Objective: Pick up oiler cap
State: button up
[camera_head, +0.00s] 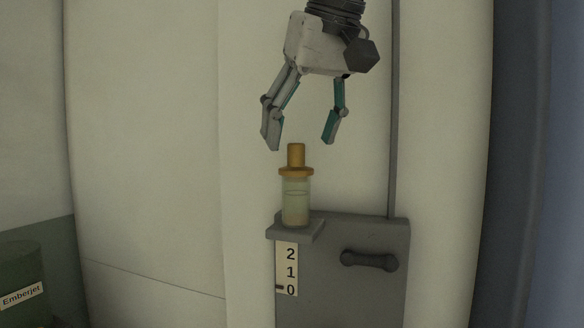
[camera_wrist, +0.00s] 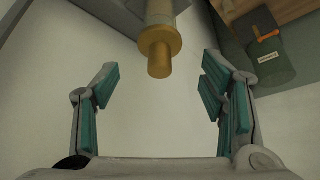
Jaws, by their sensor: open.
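The oiler cap (camera_head: 296,158) is a gold-brown knob with a wider flange, on top of a clear glass oiler (camera_head: 296,202) holding pale liquid. The oiler stands upright on a small grey ledge (camera_head: 296,229). My gripper (camera_head: 300,146) is open and empty, pointing down above the cap, its fingers apart on either side. In the wrist view the cap (camera_wrist: 160,55) shows at the upper middle, beyond and between the open fingers (camera_wrist: 160,88). I see no contact between fingers and cap.
A grey panel (camera_head: 345,290) with a dark handle (camera_head: 369,260) stands below and right of the oiler. A number plate (camera_head: 287,268) reads 2, 1, 0. A green container labelled Emberjet (camera_head: 20,275) is at lower left. A pale wall lies behind.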

aim_at(296, 166)
jog(key=x, duration=0.4)
jog(key=shift+w, duration=0.1)
jog(key=shift+c, duration=0.2)
jog(key=c, duration=1.1)
